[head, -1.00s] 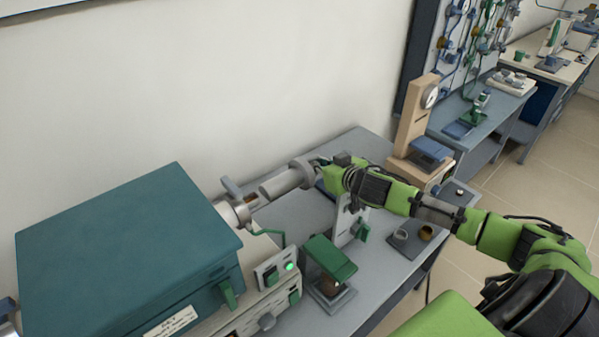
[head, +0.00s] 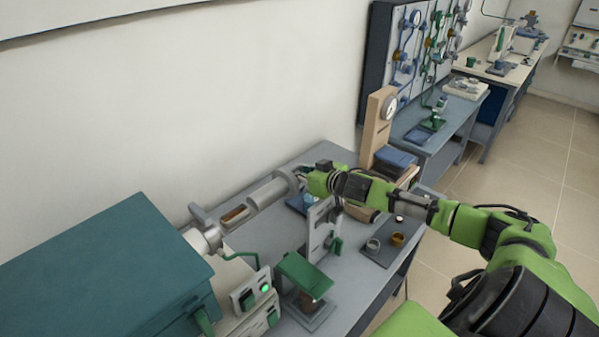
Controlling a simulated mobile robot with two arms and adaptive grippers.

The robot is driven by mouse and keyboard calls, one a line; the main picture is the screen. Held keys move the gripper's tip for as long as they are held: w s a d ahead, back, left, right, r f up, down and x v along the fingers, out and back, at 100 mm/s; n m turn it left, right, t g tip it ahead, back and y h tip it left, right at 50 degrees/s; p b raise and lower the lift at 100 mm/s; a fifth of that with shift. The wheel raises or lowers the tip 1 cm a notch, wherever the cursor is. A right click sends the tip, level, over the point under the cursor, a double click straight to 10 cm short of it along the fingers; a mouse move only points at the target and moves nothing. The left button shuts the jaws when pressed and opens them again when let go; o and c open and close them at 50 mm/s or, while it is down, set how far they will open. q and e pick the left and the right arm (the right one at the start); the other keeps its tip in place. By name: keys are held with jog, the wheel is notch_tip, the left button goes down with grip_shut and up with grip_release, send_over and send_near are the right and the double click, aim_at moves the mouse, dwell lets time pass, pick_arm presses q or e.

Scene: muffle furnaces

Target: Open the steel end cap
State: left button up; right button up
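The steel end cap (head: 284,182) is a grey disc with a cylinder (head: 264,195) behind it, at the outer end of the furnace tube line. A gap with an open trough holding a brown piece (head: 235,215) lies between the cylinder and the steel tube mouth (head: 205,238) on the teal furnace (head: 110,275). My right gripper (head: 304,176) reaches in from the right and appears shut on the outer side of the cap. Its fingertips are small and partly hidden. My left gripper is out of view.
A green-topped press (head: 303,275) and a grey upright stand (head: 320,228) are close below my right arm. A wooden gauge stand (head: 379,125) is behind it. Small cups rest on a dark mat (head: 378,255) at the bench's right edge.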

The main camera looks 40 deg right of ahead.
jog(key=shift+s, duration=0.15)
jog(key=v, duration=1.1)
jog(key=shift+s+r, duration=0.2)
jog(key=shift+s, duration=0.1)
dwell(0.8)
